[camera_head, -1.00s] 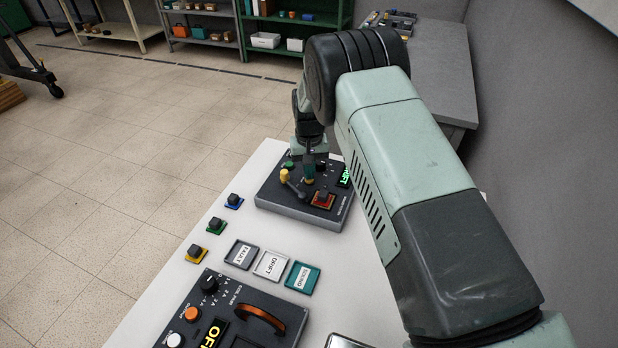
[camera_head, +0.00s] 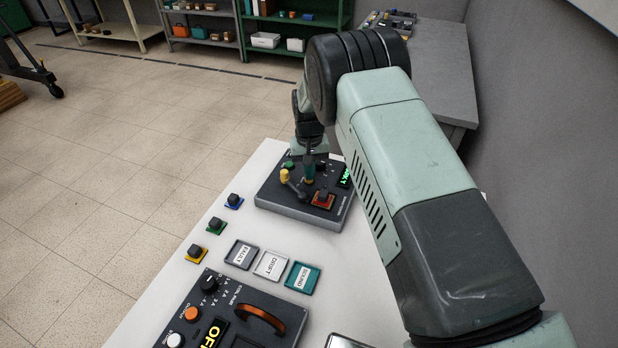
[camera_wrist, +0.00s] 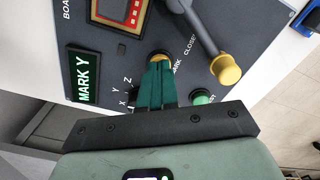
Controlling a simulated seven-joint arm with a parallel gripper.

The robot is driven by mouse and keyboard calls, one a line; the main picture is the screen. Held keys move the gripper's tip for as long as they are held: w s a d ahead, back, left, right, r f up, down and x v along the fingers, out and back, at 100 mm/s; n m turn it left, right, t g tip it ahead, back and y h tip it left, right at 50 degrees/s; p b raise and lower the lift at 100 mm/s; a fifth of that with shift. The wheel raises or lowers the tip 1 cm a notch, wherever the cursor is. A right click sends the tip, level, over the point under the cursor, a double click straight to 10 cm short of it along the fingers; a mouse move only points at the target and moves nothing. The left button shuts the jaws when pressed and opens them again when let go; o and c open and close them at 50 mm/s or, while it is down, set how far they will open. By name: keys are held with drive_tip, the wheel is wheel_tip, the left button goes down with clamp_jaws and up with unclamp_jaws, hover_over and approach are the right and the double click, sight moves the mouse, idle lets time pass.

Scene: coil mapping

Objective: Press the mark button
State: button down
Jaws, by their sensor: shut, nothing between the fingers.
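My gripper (camera_wrist: 157,74) is shut and empty in the wrist view. Its green fingertips are over a round control with an orange-yellow rim (camera_wrist: 160,56), beside a partly hidden label ending in "NK" or "RK". The fingers hide most of this control, and I cannot tell how deep it is pressed. The lit display (camera_wrist: 84,76) on the dark panel (camera_head: 280,209) reads "MARK Y". In the head view my gripper (camera_head: 309,179) points down at the same panel, and the display (camera_head: 346,176) is partly hidden by my arm.
A lever with a yellow knob (camera_wrist: 227,72) and a green button (camera_wrist: 203,97) stand close to my fingers. A red-framed switch (camera_head: 322,200) is on the panel.

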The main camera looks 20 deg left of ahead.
drive_tip(key=shift+r, duration=2.9)
